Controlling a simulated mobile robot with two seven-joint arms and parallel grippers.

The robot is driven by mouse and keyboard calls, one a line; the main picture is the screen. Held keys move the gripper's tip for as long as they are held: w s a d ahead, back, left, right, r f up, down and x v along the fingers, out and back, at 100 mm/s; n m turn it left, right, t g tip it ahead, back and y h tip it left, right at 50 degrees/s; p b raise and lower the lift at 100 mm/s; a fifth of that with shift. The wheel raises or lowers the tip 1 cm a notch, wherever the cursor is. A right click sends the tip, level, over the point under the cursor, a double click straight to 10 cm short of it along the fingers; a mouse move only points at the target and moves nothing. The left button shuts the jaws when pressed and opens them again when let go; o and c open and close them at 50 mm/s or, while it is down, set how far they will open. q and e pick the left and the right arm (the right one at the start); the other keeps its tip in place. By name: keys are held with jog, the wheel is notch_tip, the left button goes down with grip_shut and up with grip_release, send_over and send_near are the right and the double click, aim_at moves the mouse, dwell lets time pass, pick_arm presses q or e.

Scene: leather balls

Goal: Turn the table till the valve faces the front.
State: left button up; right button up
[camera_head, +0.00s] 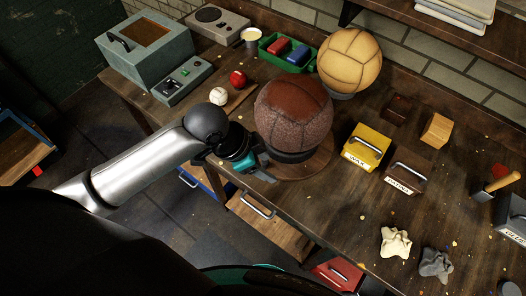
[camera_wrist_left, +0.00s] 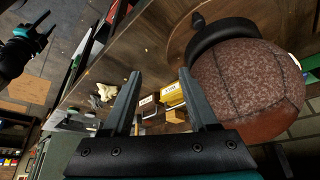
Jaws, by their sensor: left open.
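A dark brown leather ball (camera_head: 293,112) sits in a black ring (camera_head: 292,156) on a round wooden turntable (camera_head: 319,163) at the bench's front edge. I cannot make out a valve on its visible side. In the left wrist view the ball (camera_wrist_left: 248,88) shows at the right, with a small pale mark at its right edge that I cannot identify. My left gripper (camera_head: 268,171) is at the turntable's near left rim; I cannot tell whether it touches. In the left wrist view the gripper (camera_wrist_left: 162,85) is open and empty. My right gripper (camera_wrist_left: 48,25) appears apart, its fingers spread.
A tan ball (camera_head: 349,60) stands behind. A yellow wax box (camera_head: 366,147) and a brown handled box (camera_head: 404,178) are to the right. A red ball (camera_head: 238,78) and a white ball (camera_head: 218,96) lie left. A drawer handle (camera_head: 258,206) juts out below the front edge.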

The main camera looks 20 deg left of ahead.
pick_arm(q)
jog(key=m+g, duration=0.1)
send_near(263, 162)
jog(key=shift+y, duration=0.3)
jog(key=x, duration=0.6)
jog(key=d+b+x, duration=0.1)
jog(key=x, duration=0.2)
jog(key=shift+w+a+r, duration=0.1)
jog(key=shift+w+r, duration=0.05)
jog(key=shift+r, duration=0.1)
grip_shut()
dwell(1.2)
